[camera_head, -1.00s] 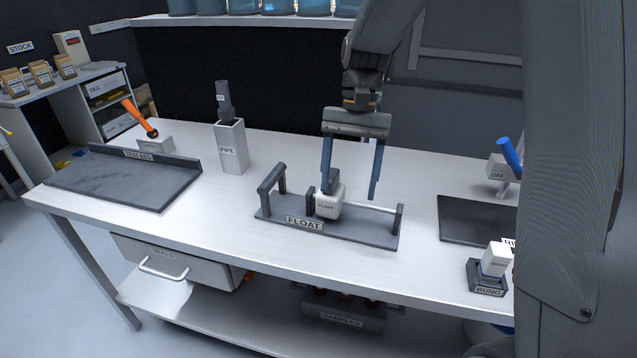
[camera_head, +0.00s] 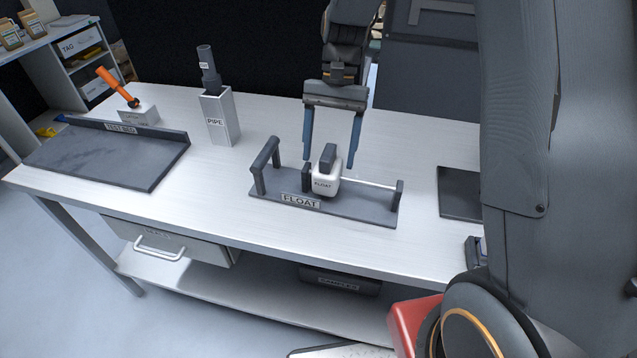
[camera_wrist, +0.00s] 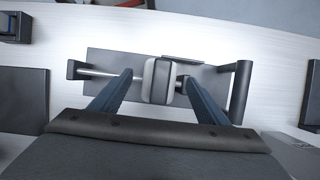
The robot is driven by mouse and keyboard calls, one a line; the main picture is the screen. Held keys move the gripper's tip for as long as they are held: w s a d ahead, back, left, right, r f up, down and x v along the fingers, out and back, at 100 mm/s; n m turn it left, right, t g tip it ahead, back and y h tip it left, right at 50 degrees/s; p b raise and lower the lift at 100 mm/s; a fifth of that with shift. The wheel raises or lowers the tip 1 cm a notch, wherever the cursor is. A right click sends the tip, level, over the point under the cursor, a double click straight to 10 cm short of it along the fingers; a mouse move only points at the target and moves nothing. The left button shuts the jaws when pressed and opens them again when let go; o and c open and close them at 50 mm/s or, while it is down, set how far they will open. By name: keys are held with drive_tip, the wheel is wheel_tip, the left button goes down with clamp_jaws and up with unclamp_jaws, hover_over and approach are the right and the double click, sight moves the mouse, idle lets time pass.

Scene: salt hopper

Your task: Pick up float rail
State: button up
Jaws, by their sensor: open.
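The float rail is a dark base (camera_head: 360,208) labelled FLOAT, on the white bench. It has upright posts, a thin light rod and a thick dark bar (camera_head: 266,154) at its left end. A white float block (camera_head: 323,187) with a dark top knob (camera_head: 328,156) sits at the rod's middle. My gripper (camera_head: 329,162) is open and points down at the float, its blue fingers on either side of the knob. In the wrist view, the float (camera_wrist: 158,82) shows between the spread fingertips of my gripper (camera_wrist: 156,76). I cannot tell whether they touch it.
A pipe holder (camera_head: 220,118) and a test bed tray (camera_head: 105,155) stand to the left. An orange-handled valve (camera_head: 118,88) is at the back left. A dark plate (camera_head: 459,194) lies to the right. Bare bench surrounds the rail.

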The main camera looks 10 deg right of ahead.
drive_tip(key=shift+x, duration=0.9)
clamp_jaws()
drive_tip(key=shift+r, duration=0.15)
